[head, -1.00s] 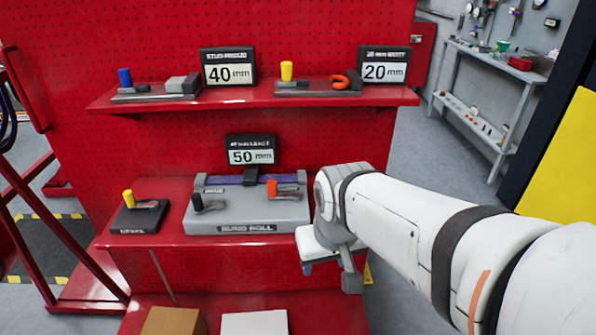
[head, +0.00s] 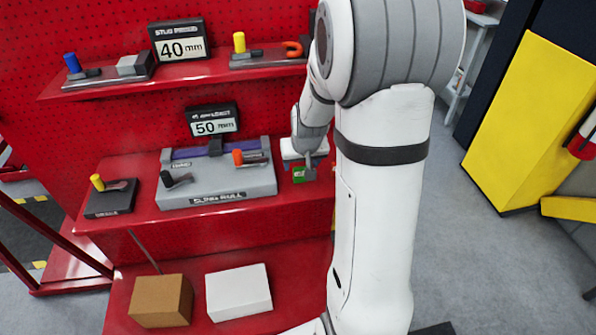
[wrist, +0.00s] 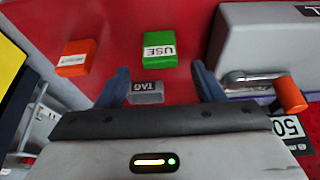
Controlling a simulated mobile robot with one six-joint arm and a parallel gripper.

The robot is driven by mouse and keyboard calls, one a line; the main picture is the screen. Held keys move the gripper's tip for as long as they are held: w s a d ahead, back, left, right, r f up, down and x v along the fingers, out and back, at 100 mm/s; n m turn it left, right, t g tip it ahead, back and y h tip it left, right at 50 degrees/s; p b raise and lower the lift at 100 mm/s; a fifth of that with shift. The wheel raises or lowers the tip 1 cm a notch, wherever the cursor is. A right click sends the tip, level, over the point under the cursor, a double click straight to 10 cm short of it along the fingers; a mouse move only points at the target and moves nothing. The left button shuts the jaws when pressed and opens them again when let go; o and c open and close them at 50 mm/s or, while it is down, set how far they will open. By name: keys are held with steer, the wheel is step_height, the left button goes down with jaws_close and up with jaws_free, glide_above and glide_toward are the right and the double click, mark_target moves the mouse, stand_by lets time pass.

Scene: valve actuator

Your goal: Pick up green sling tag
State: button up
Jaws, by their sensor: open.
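The green sling tag (wrist: 160,48) lies on the red shelf in the wrist view, a small block with a white label reading "USE". In the head view it shows as a small green patch (head: 299,174), partly hidden by my wrist. My gripper (wrist: 162,80) is open, its two blue fingers spread, with the tag beyond the tips and roughly centred between them. Nothing is held. The gap between fingertips and tag cannot be judged exactly.
A grey block marked "TAG" (wrist: 146,91) shows between the fingers. An orange tag (wrist: 76,58) lies to one side, and the grey sling fixture (head: 220,183) stands on the other. A brown box (head: 161,301) and white box (head: 239,292) sit on the lower shelf.

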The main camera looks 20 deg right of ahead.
mark_target(300, 168)
steer(key=shift+p+x, duration=0.65)
steer(key=shift+x, duration=2.15)
steer(key=shift+s+a, duration=0.1)
steer(key=shift+s, duration=0.05)
steer(key=shift+c, duration=0.2)
steer(key=c, duration=1)
